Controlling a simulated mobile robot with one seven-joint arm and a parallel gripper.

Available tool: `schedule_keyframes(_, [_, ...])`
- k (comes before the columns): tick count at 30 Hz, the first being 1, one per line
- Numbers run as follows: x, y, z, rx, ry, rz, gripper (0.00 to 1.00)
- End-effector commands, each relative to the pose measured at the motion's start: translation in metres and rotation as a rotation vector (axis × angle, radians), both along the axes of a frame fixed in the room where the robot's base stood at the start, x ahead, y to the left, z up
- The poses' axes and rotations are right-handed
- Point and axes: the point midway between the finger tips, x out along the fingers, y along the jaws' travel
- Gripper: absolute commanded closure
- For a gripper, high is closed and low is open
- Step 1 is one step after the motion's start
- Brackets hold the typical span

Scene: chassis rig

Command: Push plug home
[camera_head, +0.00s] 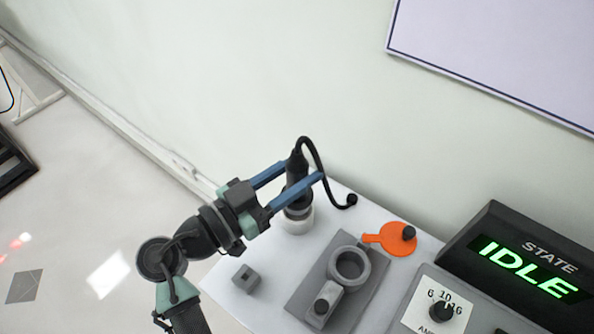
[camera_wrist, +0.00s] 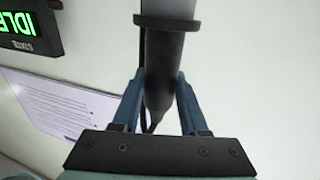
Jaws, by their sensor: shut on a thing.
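The plug (camera_head: 296,169) is a dark upright cylinder with a black cord curving from its top to the table. My gripper (camera_head: 303,174) reaches it from the left, and its two blue fingers are shut on the plug's body. The plug's grey lower end is at the mouth of a white round holder (camera_head: 298,224); whether it still rests in it I cannot tell. In the wrist view the plug (camera_wrist: 163,60) stands between the fingers, with a wide collar. A grey socket ring (camera_head: 350,265) sits on a grey plate (camera_head: 315,279) to the right, apart from the plug.
A small grey block (camera_head: 246,279) is at the table's left front. A dark display (camera_head: 525,265) reads IDLE. A dial panel (camera_head: 441,309) is at right. The wall is close behind.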

Motion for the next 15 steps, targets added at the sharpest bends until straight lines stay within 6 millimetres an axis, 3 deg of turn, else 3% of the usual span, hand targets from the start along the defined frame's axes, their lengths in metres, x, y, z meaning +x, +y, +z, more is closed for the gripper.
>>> schedule_keyframes(15, [0.0002, 0.0001, -0.0032, 0.0, -0.003, 0.0, 1.0])
